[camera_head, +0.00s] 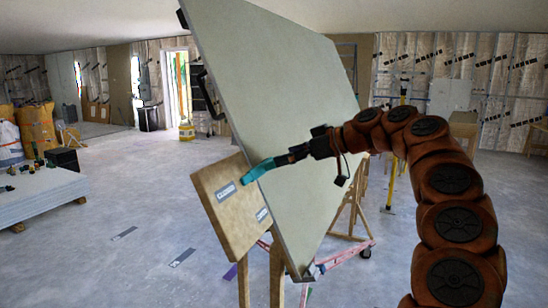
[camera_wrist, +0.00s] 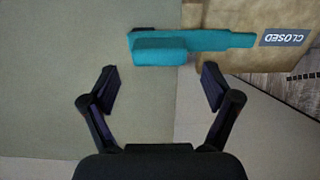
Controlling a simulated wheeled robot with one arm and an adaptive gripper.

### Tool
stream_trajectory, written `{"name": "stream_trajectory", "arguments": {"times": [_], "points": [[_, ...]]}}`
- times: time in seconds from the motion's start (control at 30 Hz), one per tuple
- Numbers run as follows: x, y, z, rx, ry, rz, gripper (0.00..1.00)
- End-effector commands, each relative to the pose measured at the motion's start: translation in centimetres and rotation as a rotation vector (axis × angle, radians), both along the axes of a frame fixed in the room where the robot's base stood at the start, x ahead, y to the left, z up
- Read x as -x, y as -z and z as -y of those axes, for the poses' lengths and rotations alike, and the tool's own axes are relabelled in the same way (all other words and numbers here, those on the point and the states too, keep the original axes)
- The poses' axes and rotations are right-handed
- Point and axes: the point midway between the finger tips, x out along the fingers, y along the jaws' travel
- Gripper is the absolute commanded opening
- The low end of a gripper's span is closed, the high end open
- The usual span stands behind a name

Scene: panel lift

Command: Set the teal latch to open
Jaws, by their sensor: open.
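The teal latch (camera_head: 259,171) lies across the panel's left edge, its narrow end on a wooden board (camera_head: 219,215). In the wrist view the latch (camera_wrist: 160,51) has a thick block at left and a thin bar pointing at a label (camera_wrist: 284,37) reading CLOSED. A second label (camera_head: 262,214) sits lower on the board, too small to read. My gripper (camera_wrist: 161,84) is open and empty. The latch's block is ahead of the fingers, roughly between them in the picture; no contact shows. In the head view my gripper (camera_head: 281,161) is beside the latch's right end.
Wooden legs (camera_head: 276,275) support the board. A stack of sheets (camera_head: 35,200) is at left. The floor between is mostly clear.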

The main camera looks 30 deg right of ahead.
Motion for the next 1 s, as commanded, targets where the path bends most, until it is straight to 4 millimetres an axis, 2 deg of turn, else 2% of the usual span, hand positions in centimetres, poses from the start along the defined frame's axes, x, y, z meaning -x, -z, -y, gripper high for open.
{"name": "stream_trajectory", "arguments": {"times": [0.3, 0.7, 0.77, 1.0], "points": [[-2.7, 1.2, -1.7, 0.0, 0.0, -0.001, 0.88], [-3.3, 1.6, -2.0, 0.0, 0.001, 0.0, 0.88], [-3.3, 1.6, -2.0, 0.0, 0.001, 0.0, 0.83], [-3.3, 1.5, -2.0, 0.0, 0.001, 0.0, 0.58]]}}
